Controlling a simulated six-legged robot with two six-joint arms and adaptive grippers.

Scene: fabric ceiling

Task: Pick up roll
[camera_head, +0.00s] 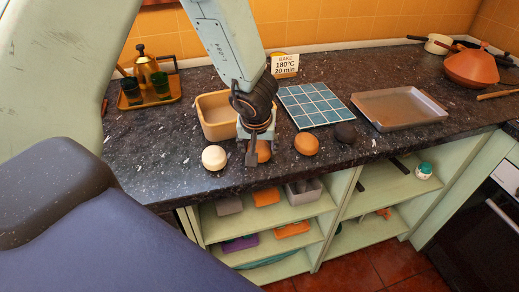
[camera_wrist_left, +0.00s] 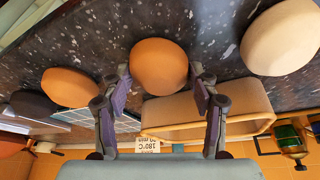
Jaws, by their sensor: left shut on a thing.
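My left gripper (camera_head: 257,152) is low over the front of the dark counter, shut on an orange-brown roll (camera_head: 264,151). In the left wrist view the roll (camera_wrist_left: 158,65) sits between the two fingers (camera_wrist_left: 158,92). A cream roll (camera_head: 214,157) lies to its left, a second orange-brown roll (camera_head: 306,144) to its right, and a dark roll (camera_head: 346,132) further right. Part of the held roll is hidden by the gripper in the head view. I cannot tell whether it still touches the counter. My right gripper is not in view.
A tan rectangular bin (camera_head: 216,117) stands just behind the gripper. A blue tiled board (camera_head: 312,105), a grey baking tray (camera_head: 400,108) and a sign reading BAKE 180°C 20 min (camera_head: 285,66) are behind and right. A tray with a brass pot (camera_head: 146,68) is at left. Open shelves (camera_head: 270,222) lie below.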

